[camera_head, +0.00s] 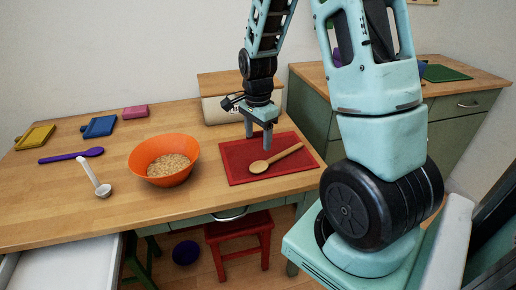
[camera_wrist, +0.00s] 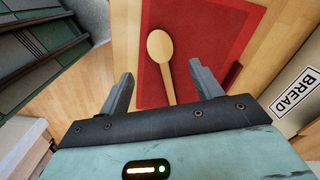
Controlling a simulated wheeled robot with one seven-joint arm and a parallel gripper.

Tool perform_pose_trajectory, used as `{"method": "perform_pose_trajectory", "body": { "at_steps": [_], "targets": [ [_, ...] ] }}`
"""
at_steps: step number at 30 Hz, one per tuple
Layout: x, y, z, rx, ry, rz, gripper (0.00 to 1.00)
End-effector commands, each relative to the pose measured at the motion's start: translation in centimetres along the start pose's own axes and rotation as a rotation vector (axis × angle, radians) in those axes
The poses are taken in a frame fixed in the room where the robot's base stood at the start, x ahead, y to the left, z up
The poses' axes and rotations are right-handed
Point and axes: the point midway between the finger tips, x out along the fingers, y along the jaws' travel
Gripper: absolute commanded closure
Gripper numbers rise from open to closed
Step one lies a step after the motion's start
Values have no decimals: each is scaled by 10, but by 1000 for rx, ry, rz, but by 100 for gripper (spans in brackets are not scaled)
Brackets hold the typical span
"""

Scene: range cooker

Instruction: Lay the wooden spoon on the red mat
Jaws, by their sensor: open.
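The wooden spoon (camera_head: 276,158) lies on the red mat (camera_head: 238,173), with its bowl towards the mat's front edge and its handle slanting to the back right. In the wrist view the spoon (camera_wrist: 161,50) lies on the red mat (camera_wrist: 205,30), its bowl farther away and its handle running towards my gripper. My gripper (camera_head: 259,142) is above the mat, just behind the spoon. In the wrist view my gripper (camera_wrist: 160,88) has its fingers wide apart, with nothing held between them. I cannot tell the exact height of the fingertips over the mat.
An orange bowl (camera_head: 188,146) of grain stands left of the mat, with a ladle (camera_head: 93,177) beside it. A purple spoon (camera_head: 72,156) lies farther left. A bread box (camera_head: 220,110) stands behind the mat. A red stool (camera_head: 240,236) is below the counter.

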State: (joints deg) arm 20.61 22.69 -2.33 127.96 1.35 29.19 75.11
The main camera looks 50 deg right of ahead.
Motion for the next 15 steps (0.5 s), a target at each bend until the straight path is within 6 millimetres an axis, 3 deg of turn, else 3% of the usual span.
{"method": "perform_pose_trajectory", "body": {
  "at_steps": [8, 10, 13, 15],
  "targets": [
    [-19, 0, 1, -3, 0, 0, 36],
    [-21, 0, 11, -49, -4, -2, 36],
    [-31, 4, 54, -254, -21, -11, 36],
    [-42, 16, 104, -510, -39, -22, 36]
  ]
}}
